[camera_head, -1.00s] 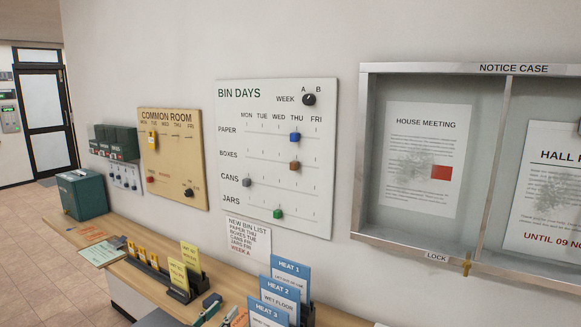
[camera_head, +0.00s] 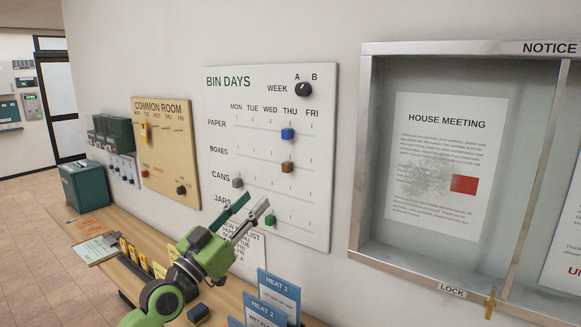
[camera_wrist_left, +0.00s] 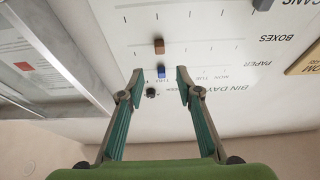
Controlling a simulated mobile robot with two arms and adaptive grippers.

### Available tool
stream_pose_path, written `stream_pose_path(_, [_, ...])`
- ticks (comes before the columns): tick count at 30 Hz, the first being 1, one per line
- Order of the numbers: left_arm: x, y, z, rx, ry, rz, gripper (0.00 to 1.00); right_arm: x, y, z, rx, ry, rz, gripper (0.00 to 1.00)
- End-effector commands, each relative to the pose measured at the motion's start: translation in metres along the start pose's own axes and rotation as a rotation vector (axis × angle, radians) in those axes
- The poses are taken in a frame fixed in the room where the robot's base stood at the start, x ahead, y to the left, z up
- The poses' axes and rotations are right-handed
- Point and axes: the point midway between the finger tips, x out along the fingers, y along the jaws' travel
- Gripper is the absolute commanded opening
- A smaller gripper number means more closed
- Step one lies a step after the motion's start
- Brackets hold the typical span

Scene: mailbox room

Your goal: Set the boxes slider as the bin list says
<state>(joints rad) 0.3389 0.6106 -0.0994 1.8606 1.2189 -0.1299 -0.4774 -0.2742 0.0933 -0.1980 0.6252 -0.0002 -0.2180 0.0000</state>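The brown boxes slider (camera_head: 287,167) sits under THU on the white BIN DAYS board (camera_head: 220,120). In the left wrist view the slider (camera_wrist_left: 159,46) shows upside down beyond the fingertips. My left gripper (camera_head: 255,203) is in front of the board's lower part, below the slider in the picture. Its fingers are apart and empty, also in the left wrist view (camera_wrist_left: 160,74). The new bin list (camera_head: 252,250) hangs below the board, partly hidden by the gripper; its earlier text is small and seems to read boxes TUE. My right gripper is not in view.
Other sliders are blue paper (camera_head: 287,133), grey cans (camera_head: 237,182) and green jars (camera_head: 270,220). The week knob (camera_head: 303,89) is at the top. The notice case (camera_head: 365,150) juts out at right. The counter with HEAT cards (camera_head: 278,292) lies below.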

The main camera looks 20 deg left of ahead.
Motion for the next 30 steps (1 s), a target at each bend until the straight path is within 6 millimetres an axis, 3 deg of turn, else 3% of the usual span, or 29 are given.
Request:
stream_pose_path(10, [0.062, 0.0, -0.003, -0.003, 0.002, 0.0, 0.32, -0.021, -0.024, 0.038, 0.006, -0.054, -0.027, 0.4])
stream_pose_path(14, [0.087, 0.0, -0.002, -0.003, 0.002, -0.001, 0.32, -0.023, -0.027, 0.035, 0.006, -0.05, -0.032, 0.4])
stream_pose_path(21, [0.121, 0.0, 0.001, -0.002, 0.001, -0.001, 0.32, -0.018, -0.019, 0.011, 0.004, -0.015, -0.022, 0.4])
stream_pose_path(30, [0.135, 0.0, 0.0, 0.0, 0.0, 0.0, 0.32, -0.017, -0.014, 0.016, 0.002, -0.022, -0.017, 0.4])
